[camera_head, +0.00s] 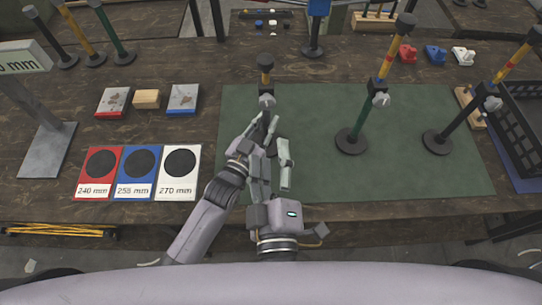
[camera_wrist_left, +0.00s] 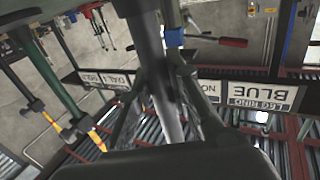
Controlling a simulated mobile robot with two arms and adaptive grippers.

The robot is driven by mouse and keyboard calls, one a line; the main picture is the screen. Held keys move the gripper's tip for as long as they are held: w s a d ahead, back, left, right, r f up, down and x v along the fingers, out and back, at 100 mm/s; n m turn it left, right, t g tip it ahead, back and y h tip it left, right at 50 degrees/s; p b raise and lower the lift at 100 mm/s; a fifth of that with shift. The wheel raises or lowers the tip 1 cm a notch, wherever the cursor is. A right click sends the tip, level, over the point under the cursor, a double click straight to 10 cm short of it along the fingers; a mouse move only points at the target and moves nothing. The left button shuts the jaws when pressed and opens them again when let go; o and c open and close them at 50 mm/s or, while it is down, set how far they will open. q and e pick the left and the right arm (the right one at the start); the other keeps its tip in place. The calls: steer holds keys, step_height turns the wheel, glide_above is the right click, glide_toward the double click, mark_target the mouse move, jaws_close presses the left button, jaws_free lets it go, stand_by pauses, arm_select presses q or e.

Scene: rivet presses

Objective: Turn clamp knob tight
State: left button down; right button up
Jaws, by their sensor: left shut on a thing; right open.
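A stand's post (camera_head: 266,64) with a dark cap and a yellow band rises near the left part of the green mat (camera_head: 315,185). Its clamp knob (camera_head: 267,100), light grey, shows just above my left gripper (camera_head: 268,124). My left gripper is shut on the post below the clamp; the grey post (camera_wrist_left: 165,85) runs between the fingers in the left wrist view. The stand's lower part and base are mostly hidden by my grippers. My right gripper (camera_head: 281,150) is open, lower and close beside my left one, and I see nothing between its fingers.
Two similar stands with clamp knobs stand to the right, one green-posted (camera_head: 360,118) and one dark-posted (camera_head: 457,119). Red, blue and white cards (camera_head: 136,190) lie left of the mat. A black crate (camera_head: 515,120) sits at the right edge. The mat's front right is clear.

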arm_select(q)
steer(key=c, duration=1.9)
jaws_free()
steer(key=shift+r, duration=0.15)
steer(key=o, duration=0.5)
steer(key=shift+c, duration=0.2)
